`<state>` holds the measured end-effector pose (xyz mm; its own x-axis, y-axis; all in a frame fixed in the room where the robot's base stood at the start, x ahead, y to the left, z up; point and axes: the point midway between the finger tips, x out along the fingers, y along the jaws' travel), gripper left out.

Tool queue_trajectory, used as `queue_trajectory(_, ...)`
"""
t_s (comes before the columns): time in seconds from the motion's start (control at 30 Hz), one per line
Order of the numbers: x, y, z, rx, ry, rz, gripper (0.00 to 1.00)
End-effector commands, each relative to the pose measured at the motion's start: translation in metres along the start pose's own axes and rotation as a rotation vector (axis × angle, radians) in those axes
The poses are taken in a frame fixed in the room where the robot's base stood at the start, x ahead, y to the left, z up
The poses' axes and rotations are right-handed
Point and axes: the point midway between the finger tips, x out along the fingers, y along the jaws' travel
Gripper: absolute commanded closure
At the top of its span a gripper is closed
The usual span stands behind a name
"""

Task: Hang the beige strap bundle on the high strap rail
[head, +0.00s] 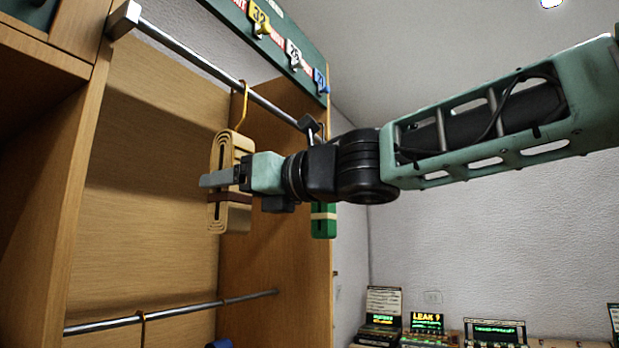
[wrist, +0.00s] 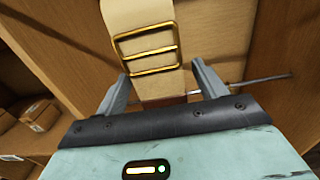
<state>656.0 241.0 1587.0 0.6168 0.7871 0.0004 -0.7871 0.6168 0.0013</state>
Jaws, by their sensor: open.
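The beige strap bundle (head: 230,150) hangs upright below the high strap rail (head: 190,58) in the head view. Its yellow hook (head: 243,105) reaches up to the rail and appears to be over it. A dark band wraps its lower half. My gripper (head: 207,181) is level with the bundle's middle, with a finger across it. In the wrist view, my gripper (wrist: 161,76) is open, its fingers apart on either side of the beige strap (wrist: 150,88) with its gold buckle (wrist: 147,48). I cannot tell whether either finger touches it.
A green strap bundle (head: 323,222) hangs behind my wrist, partly hidden. A lower rail (head: 180,313) carries another hook, with a blue item (head: 219,344) at the bottom edge. Wooden cabinet panels (head: 275,240) stand close around. Numbered tags (head: 292,52) line the board above. Boxes (wrist: 38,114) sit on a shelf.

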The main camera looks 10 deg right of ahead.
Motion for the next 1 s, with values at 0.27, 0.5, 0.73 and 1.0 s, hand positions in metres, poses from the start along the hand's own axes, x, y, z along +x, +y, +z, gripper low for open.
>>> queue_trajectory(0.27,-0.062,-0.001,-0.001,-0.002,-0.003,-0.003,0.29)
queue_trajectory(0.5,-0.109,-0.002,-0.004,-0.003,-0.006,-0.004,0.29)
queue_trajectory(0.73,-0.119,-0.004,0.000,-0.002,-0.021,-0.001,0.29)
queue_trajectory(1.0,-0.130,-0.002,-0.001,-0.004,-0.013,0.000,0.29)
